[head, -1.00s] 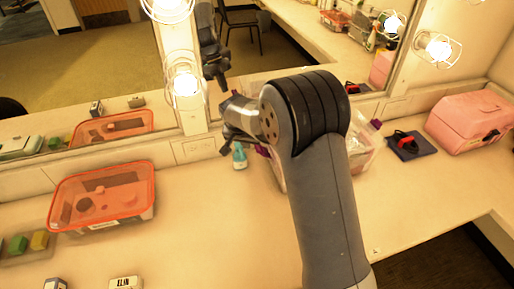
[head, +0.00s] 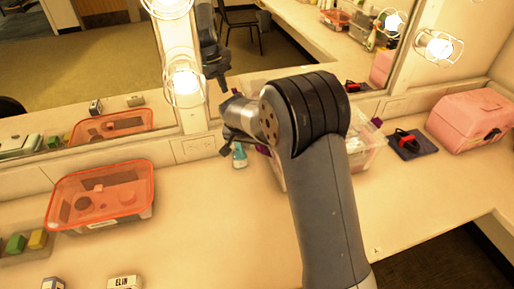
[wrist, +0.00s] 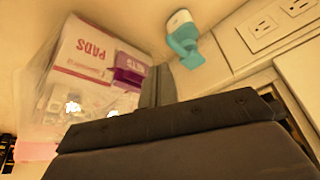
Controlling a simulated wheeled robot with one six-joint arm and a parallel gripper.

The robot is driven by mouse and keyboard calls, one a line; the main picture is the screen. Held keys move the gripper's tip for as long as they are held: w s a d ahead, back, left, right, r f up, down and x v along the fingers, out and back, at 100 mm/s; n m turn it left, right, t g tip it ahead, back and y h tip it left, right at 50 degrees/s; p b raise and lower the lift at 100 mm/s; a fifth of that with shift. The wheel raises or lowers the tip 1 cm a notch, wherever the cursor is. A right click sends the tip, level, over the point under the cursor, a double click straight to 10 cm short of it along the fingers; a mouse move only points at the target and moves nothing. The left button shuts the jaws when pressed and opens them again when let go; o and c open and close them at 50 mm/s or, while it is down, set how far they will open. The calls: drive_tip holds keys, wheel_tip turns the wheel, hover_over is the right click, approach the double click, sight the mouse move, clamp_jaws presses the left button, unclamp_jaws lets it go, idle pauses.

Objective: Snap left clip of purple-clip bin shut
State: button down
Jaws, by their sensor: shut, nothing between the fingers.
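The clear purple-clip bin (head: 366,156) stands on the counter, mostly hidden behind my arm in the head view. A purple clip (head: 377,122) shows at its right end. A bit of purple (head: 262,150) shows at its left end, beside my gripper. In the wrist view the bin (wrist: 45,115) is at the left, with a white and pink box lettered PADS and a purple piece (wrist: 130,76). I cannot tell how the left clip sits. My gripper (head: 226,148) is shut and empty, just left of the bin; its dark body (wrist: 165,122) fills the lower wrist view.
A small teal bottle (head: 240,157) stands close to my gripper, below the wall outlet (head: 196,148). A red-rimmed bin (head: 101,196) is at the left, a pink case (head: 473,120) at the right. The mirror and caged bulbs rise behind. The front middle counter is mostly clear.

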drive_tip(key=shift+f+b, duration=1.1)
drive_tip(key=shift+f, duration=0.1)
drive_tip(key=shift+w+d+r+p, duration=0.2)
drive_tip(key=shift+w+d+r, duration=0.15)
drive_tip(key=shift+d, duration=0.9)
drive_tip(key=shift+w+d+r+p, duration=0.2)
drive_tip(key=shift+w+d+r, duration=0.15)
drive_tip(key=shift+d, duration=0.85)
drive_tip(key=shift+w+d+r+p, duration=0.2)
drive_tip(key=shift+w+d+r, duration=0.15)
drive_tip(key=shift+d, duration=0.9)
drive_tip(key=r+p, duration=0.1)
drive_tip(key=r, duration=0.1)
drive_tip(key=a+r+p, duration=0.1)
drive_tip(key=r+p, duration=0.1)
drive_tip(key=r, duration=0.1)
drive_tip(key=shift+s+r, duration=0.1)
drive_tip(key=shift+r, duration=0.25)
drive_tip(key=shift+f, duration=0.1)
drive_tip(key=f+b, duration=0.1)
drive_tip(key=f, duration=0.1)
drive_tip(key=f+b, duration=0.1)
drive_tip(key=f, duration=0.1)
drive_tip(key=d+f+b, duration=0.1)
drive_tip(key=f, duration=0.1)
drive_tip(key=shift+a+r, duration=0.15)
drive_tip(key=shift+a, duration=0.25)
